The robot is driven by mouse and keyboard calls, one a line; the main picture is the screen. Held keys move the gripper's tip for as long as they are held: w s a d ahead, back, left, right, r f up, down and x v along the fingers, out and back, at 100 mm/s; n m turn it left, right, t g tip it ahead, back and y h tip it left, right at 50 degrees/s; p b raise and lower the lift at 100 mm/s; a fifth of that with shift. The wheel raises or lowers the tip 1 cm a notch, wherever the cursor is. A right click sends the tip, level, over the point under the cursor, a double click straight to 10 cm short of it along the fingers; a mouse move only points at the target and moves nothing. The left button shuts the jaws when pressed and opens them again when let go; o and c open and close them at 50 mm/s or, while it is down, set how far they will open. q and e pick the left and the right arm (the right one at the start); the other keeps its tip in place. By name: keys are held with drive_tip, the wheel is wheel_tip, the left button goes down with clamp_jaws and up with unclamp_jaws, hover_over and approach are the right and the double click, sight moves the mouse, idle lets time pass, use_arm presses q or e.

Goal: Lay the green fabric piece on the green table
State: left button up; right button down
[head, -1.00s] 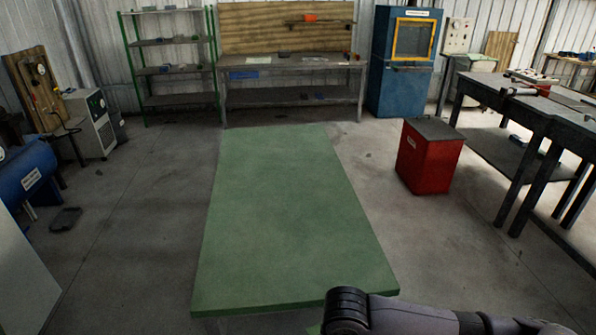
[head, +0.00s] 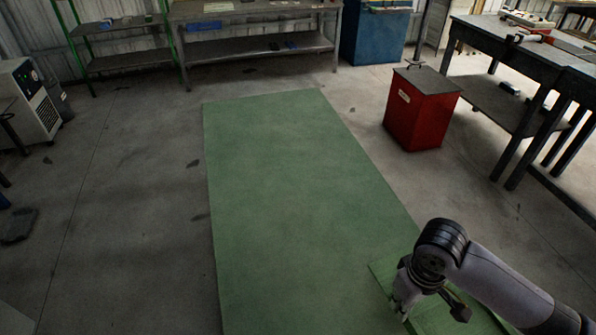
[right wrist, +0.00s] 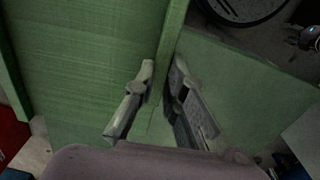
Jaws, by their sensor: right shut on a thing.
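The green table (head: 285,190) is a long flat green slab in the middle of the head view, its top bare over the visible middle and far part. The green fabric piece (head: 448,316) is a flat, lighter green sheet at the table's near right side. My right gripper (head: 412,298) is shut on its edge. In the right wrist view, the fingers (right wrist: 155,105) stand on both sides of the fabric's edge, and the woven fabric (right wrist: 75,75) spreads to the left. I cannot tell whether the fabric touches the table. My left gripper is not in view.
A red bin (head: 418,110) stands right of the table, near a dark workbench (head: 525,60). A grey bench (head: 255,52) and a green-framed shelf (head: 120,60) stand at the back. The floor left of the table is mostly clear.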

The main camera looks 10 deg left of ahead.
drive_tip(key=w+n, duration=0.1)
drive_tip(key=w+r+n, duration=0.2)
drive_tip(key=w, duration=0.1)
drive_tip(key=shift+w+a+r+n, duration=0.1)
drive_tip(key=shift+a+r+n, duration=0.15)
drive_tip(key=shift+a+n, duration=0.15)
drive_tip(key=w+r+n, duration=0.4)
drive_tip(key=n, duration=0.9)
approach(382, 261)
wheel_tip(382, 261, down, 8)
drive_tip(key=shift+f+p, duration=0.1)
drive_tip(key=shift+p, duration=0.45)
wheel_tip(382, 261, down, 5)
drive_tip(key=shift+r, duration=0.15)
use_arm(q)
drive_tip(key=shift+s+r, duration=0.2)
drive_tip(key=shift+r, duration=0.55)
use_arm(e)
drive_tip(key=shift+f, duration=0.25)
drive_tip(key=shift+f, duration=0.1)
drive_tip(key=c, duration=1.7)
unclamp_jaws()
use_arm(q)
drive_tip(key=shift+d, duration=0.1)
use_arm(e)
drive_tip(key=shift+o, duration=0.2)
